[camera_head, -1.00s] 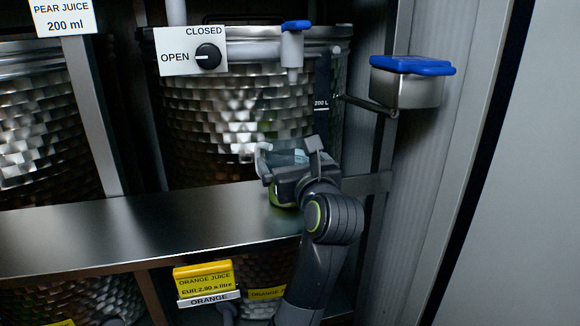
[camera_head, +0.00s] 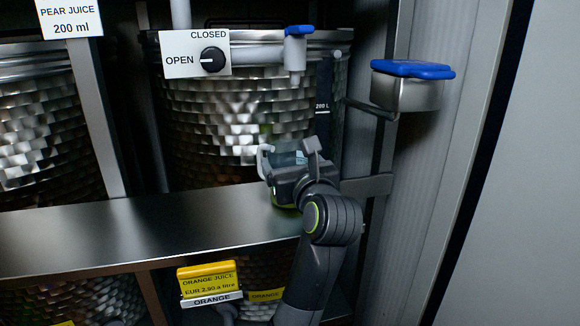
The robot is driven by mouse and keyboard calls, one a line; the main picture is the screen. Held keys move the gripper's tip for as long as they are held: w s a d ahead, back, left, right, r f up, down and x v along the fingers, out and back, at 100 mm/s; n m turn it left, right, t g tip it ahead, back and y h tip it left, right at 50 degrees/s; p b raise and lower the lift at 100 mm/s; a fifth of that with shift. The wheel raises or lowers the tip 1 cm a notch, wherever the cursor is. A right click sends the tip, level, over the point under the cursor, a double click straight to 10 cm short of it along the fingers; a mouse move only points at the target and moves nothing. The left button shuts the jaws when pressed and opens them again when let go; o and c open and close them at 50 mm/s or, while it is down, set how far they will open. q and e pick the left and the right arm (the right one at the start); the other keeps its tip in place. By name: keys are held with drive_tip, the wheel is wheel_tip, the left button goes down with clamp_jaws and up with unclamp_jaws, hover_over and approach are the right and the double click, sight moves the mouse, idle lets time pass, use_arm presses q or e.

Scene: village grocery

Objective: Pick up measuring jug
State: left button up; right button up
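My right gripper (camera_head: 289,156) is over the steel shelf, in front of the large drum and below its tap. Its two fingers stand well apart. A small clear, bluish piece (camera_head: 299,158) shows between them; it may be part of the measuring jug, but the gripper hides most of that spot. I cannot tell whether the fingers touch it. No other jug shows. My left gripper is not in view.
The steel shelf (camera_head: 150,225) is bare to the left. Above are the blue-handled tap (camera_head: 296,50) and the OPEN/CLOSED knob (camera_head: 212,60). A blue-lidded metal box (camera_head: 410,86) is on the right wall. A yellow orange juice sign (camera_head: 207,277) sits below the shelf edge.

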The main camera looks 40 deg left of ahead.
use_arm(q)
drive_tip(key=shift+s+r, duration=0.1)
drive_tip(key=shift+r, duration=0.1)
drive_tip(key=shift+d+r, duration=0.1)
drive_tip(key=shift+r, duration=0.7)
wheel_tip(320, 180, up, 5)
use_arm(e)
drive_tip(key=w+d+f+b, duration=0.1)
drive_tip(key=w+f+b, duration=0.2)
drive_tip(key=f+b, duration=0.9)
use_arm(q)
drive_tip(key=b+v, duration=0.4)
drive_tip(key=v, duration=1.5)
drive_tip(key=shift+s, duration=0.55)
use_arm(e)
drive_tip(key=w+a+r, duration=0.2)
drive_tip(key=w+r, duration=0.3)
drive_tip(key=r, duration=0.1)
drive_tip(key=shift+w+r+m, duration=0.2)
drive_tip(key=shift+w+m, duration=0.05)
drive_tip(key=shift+m, duration=0.05)
